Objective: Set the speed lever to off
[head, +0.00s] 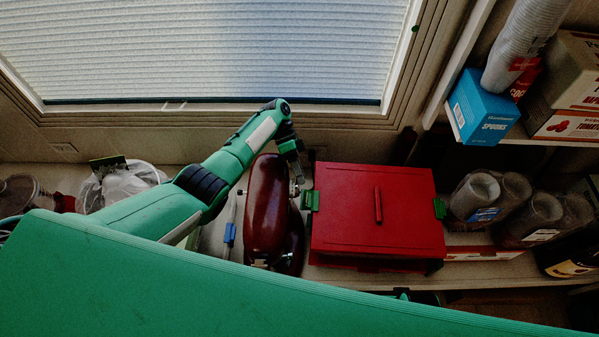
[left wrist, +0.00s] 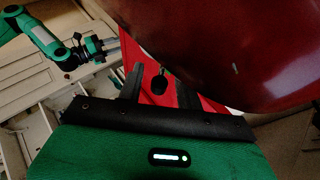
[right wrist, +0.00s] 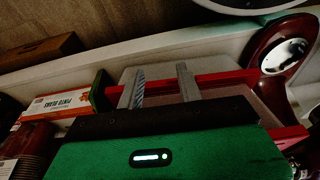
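The stand mixer is dark red and glossy, beside the red box, in the head view (head: 268,210). Its curved head fills the upper right of the left wrist view (left wrist: 235,45). A small black knob (left wrist: 160,84), which looks like the speed lever, shows beside it. My left gripper (head: 295,182) points down at the mixer's box-facing side. In the left wrist view its fingers (left wrist: 160,72) are apart, with the knob seen between them; contact cannot be told. My right gripper (right wrist: 160,70) is open with nothing between its fingers.
A red box with a handle (head: 350,220) stands close to the mixer's right. A blue spoons box (head: 482,108) and stacked cups (head: 480,190) are on shelves at right. A bag-lined bin (head: 120,185) is at left. A window blind is behind.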

